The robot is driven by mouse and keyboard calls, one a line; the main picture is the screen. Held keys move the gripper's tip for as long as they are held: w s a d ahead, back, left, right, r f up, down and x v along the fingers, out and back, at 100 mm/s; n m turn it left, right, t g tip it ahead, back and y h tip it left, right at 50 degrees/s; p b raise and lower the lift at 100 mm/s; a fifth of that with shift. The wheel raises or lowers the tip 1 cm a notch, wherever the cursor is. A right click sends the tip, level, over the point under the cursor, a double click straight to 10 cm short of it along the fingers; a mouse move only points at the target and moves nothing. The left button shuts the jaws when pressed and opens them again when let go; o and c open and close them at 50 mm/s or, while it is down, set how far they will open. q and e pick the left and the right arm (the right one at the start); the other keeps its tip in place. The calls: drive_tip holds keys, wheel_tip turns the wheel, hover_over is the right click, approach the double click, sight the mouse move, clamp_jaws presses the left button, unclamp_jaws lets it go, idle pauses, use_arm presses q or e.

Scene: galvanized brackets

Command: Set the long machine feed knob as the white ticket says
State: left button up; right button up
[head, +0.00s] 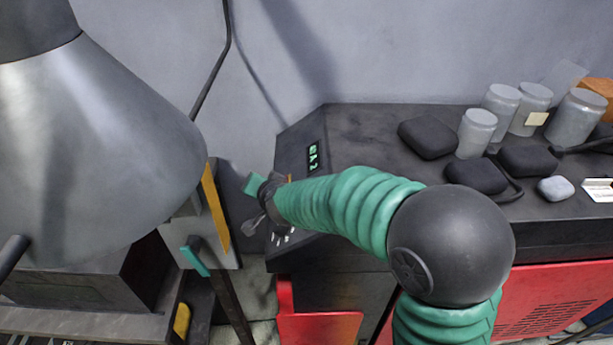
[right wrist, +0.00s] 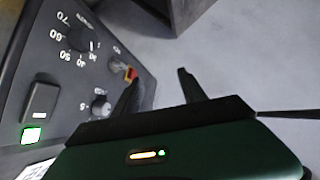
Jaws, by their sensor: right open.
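The machine's dark control panel (right wrist: 52,100) fills the left of the right wrist view. It carries a black knob (right wrist: 80,40) on a scale with white numbers from about 40 to 70, and a smaller knob (right wrist: 100,107) with few readable marks. I cannot tell which is the feed knob. My right gripper (right wrist: 160,88) is open and empty, one finger overlapping the panel's edge near the smaller knob; contact is unclear. In the head view my right gripper (head: 256,202) is at the panel's left edge, and my arm hides part of the panel. A white ticket (head: 598,190) lies far right, unreadable.
A green-lit display (head: 313,157) is on the panel. Clear jars (head: 477,132) and dark pouches (head: 428,138) stand on the machine top. A large grey cone (head: 95,150) blocks the upper left.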

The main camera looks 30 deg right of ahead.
drive_tip(key=w+d+r+m+g+h+p, duration=0.2)
drive_tip(key=d+r+m+g+h+p, duration=0.4)
drive_tip(key=d+r+m, duration=0.75)
drive_tip(key=s+a+f+m+g+y+p, duration=0.3)
drive_tip(key=s+a+m+y+p, duration=0.15)
drive_tip(key=m, duration=0.25)
drive_tip(key=p+x, duration=0.1)
drive_tip(key=x, duration=1.6)
drive_tip(key=shift+s, duration=0.15)
drive_tip(key=shift+a, duration=0.1)
clamp_jaws()
